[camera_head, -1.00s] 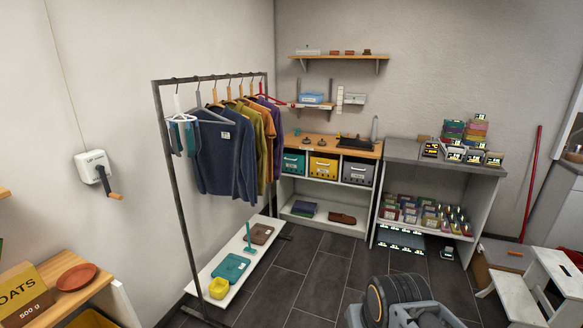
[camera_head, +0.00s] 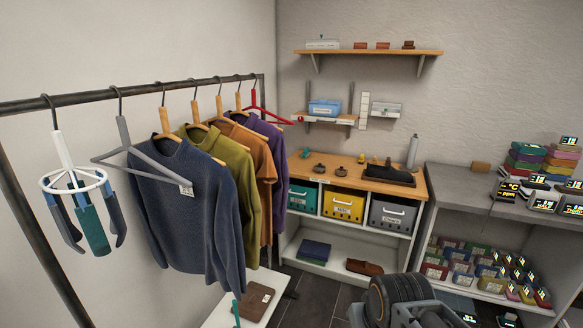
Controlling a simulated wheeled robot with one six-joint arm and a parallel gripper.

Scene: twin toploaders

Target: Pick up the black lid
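I cannot pick out the black lid for certain. A flat dark tray-like thing (camera_head: 388,174) lies at the right of the wooden counter. Small dark round pieces with knobs, such as this one (camera_head: 319,171), sit on the same counter; their exact kind is too small to tell. Part of my own arm shows at the bottom, right of centre, but my gripper is not in view.
A clothes rail (camera_head: 130,92) with several hung garments stands on the left. Under the wooden counter (camera_head: 350,172) are a green bin (camera_head: 301,196), a yellow bin (camera_head: 343,204) and a grey bin (camera_head: 391,214). A grey bench (camera_head: 450,190) stands right. Dark floor shows between.

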